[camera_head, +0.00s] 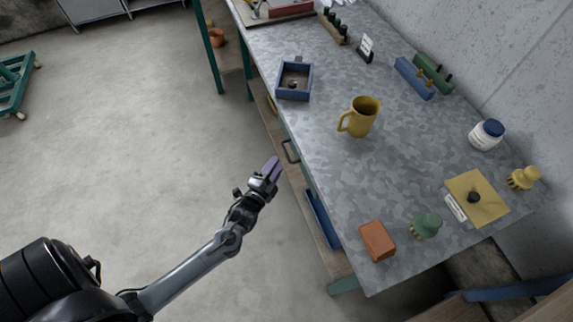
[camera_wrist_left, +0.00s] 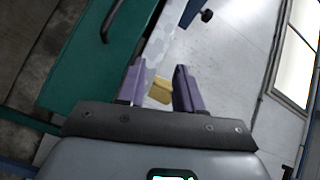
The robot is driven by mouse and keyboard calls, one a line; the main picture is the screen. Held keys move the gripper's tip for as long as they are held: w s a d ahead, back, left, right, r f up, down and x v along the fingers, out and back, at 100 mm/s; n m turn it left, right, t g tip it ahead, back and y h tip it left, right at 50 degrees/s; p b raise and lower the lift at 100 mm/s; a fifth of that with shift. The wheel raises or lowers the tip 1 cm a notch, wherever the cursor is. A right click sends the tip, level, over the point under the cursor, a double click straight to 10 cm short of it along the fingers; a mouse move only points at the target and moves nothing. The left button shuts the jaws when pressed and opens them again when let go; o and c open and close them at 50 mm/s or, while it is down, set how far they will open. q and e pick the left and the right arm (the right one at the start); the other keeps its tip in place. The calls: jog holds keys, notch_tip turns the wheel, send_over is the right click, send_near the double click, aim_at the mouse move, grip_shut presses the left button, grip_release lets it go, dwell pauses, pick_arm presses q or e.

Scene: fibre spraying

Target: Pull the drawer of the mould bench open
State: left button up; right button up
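The mould bench (camera_head: 330,165) has a mottled grey metal top and runs from the upper middle to the lower right of the head view. A dark drawer handle (camera_head: 290,152) sticks out below its left edge. The wrist view shows the green drawer front (camera_wrist_left: 85,65) with the dark handle (camera_wrist_left: 114,20) on it, up and left of the fingers. The drawer looks shut. My left gripper (camera_head: 272,168) is just left of and below the handle in the head view. Its purple fingers (camera_wrist_left: 158,88) stand apart with nothing held, clear of the handle. My right gripper is in neither view.
On the bench stand a yellow mug (camera_head: 362,117), a blue box (camera_head: 294,81), an orange-brown block (camera_head: 377,241) and a white jar (camera_head: 486,135). A blue tray (camera_head: 323,218) lies below the top. The concrete floor (camera_head: 130,130) left of the bench is clear.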

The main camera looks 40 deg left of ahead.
pick_arm(q)
jog(key=m+t+y+b, duration=0.1)
jog(key=m+t+b, duration=0.1)
jog(key=b, duration=0.7)
send_near(285, 150)
jog(key=x, duration=0.3)
jog(key=b+x, duration=0.1)
jog(key=x, duration=0.2)
jog(key=b+x, duration=0.1)
jog(key=x, duration=0.3)
jog(key=shift+f, duration=0.3)
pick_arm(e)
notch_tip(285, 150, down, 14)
pick_arm(q)
jog(key=shift+d, duration=0.1)
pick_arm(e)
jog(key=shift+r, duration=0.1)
pick_arm(q)
grip_shut()
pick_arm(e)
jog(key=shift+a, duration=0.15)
